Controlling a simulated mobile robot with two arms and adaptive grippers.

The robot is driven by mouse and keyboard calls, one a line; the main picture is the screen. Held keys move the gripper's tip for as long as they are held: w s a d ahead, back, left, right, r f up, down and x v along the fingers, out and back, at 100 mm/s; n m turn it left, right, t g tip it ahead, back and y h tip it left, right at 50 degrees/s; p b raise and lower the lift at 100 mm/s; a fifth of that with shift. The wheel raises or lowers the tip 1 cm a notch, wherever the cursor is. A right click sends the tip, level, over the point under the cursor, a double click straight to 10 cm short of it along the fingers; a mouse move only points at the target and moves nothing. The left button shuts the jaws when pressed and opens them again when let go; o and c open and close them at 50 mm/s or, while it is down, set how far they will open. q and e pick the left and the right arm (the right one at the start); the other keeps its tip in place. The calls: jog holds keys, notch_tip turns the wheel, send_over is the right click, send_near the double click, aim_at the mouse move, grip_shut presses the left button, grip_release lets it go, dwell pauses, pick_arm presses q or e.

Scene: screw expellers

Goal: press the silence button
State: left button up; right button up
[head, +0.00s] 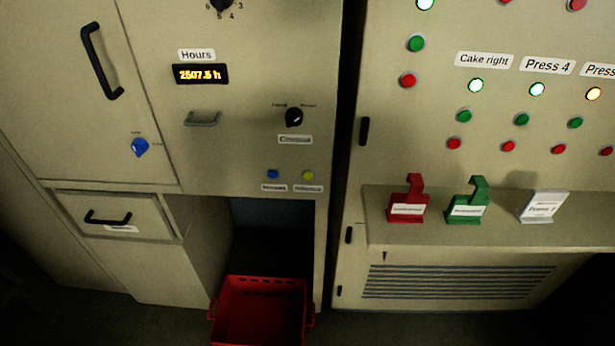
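Two small push buttons sit side by side low on the middle cabinet panel in the head view. One is a blue button (273,174) and the other is a yellow button (308,175). Each has a small white label just below it, too blurred to read with certainty, so I cannot tell which one is the silence button. Neither of my grippers shows in the head view, and nothing touches the buttons.
A black rotary knob (294,117) sits above the buttons. An hours display (200,74) is at the upper left. A red crate (259,308) stands below, in the open bay. At right, a ledge (400,230) carries red, green and white holders.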

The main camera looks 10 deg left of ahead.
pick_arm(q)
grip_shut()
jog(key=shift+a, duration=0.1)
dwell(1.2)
